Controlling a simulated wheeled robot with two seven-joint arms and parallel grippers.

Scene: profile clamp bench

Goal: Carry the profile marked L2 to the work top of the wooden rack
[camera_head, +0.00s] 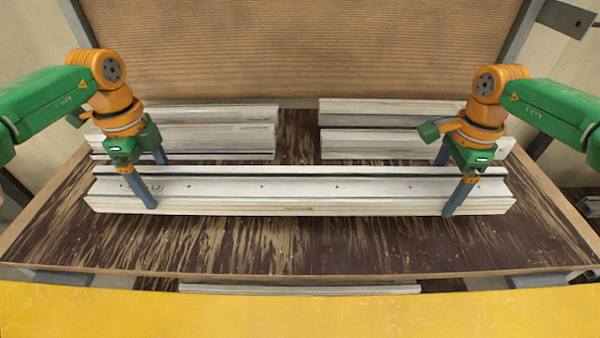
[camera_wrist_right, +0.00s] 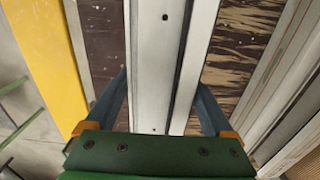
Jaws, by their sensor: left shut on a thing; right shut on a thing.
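I cannot tell whether the profile touches the board.
Shorter white profiles lie behind, at left (camera_head: 220,137) and right (camera_head: 375,143), with a gap between them. The dark streaked board (camera_head: 300,245) is clear in front. A yellow surface (camera_head: 300,312) spans the near edge, and a ribbed brown panel (camera_head: 300,50) stands at the back.

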